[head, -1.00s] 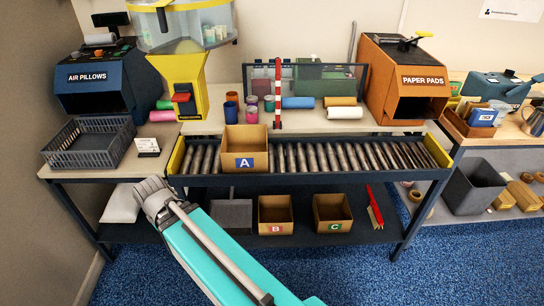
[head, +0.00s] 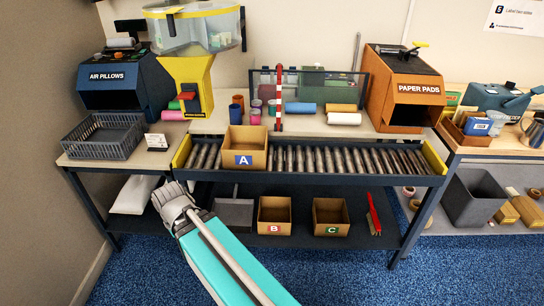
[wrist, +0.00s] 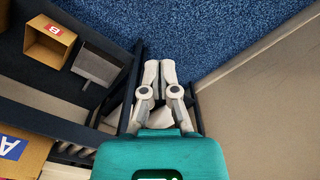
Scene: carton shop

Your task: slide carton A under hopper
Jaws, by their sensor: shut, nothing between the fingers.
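Carton A (head: 244,149) is an open brown box with a blue A label. It stands upright on the roller conveyor (head: 320,160), left of its middle. The hopper (head: 187,80) is yellow with a clear bin on top and stands behind the conveyor's left end. Carton A is to the right of and in front of it, not below its spout. In the wrist view my gripper (wrist: 160,66) is shut and empty, over the blue floor beside the bench's end. Carton A (wrist: 22,150) shows at the lower left there, apart from the fingers.
A red-and-white post (head: 279,98) rises behind the conveyor, just right of carton A. A dark crate (head: 104,136) sits at the bench's left. Rollers right of carton A are clear.

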